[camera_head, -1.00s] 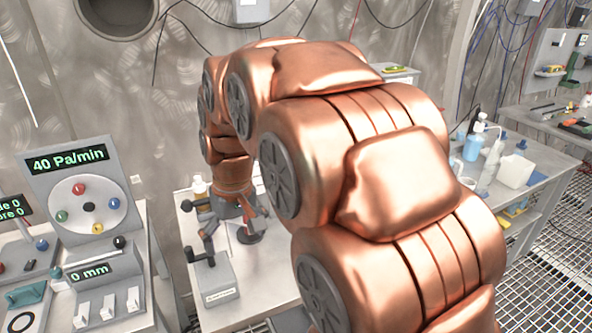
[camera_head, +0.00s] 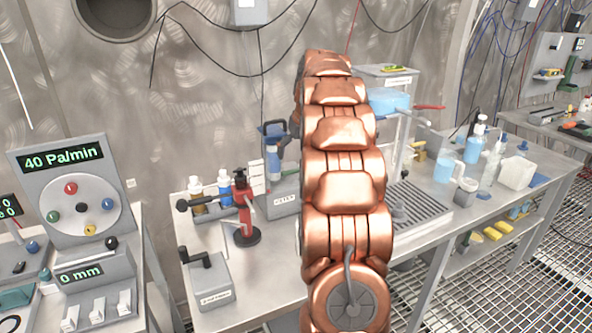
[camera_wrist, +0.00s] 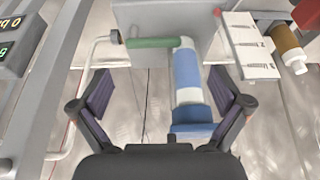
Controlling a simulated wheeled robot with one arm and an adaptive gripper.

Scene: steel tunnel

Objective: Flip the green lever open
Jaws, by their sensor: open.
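The lever lies beyond the fingertips, and I see no contact. My gripper is hidden behind my arm in that view.
On the table left of my arm are a red stand with a black lever (camera_head: 242,205), bottles (camera_head: 197,195) and a grey crank box (camera_head: 206,280). A clear-sided stand (camera_head: 390,110) with a red handle is to the right. A control panel (camera_head: 75,200) stands far left.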

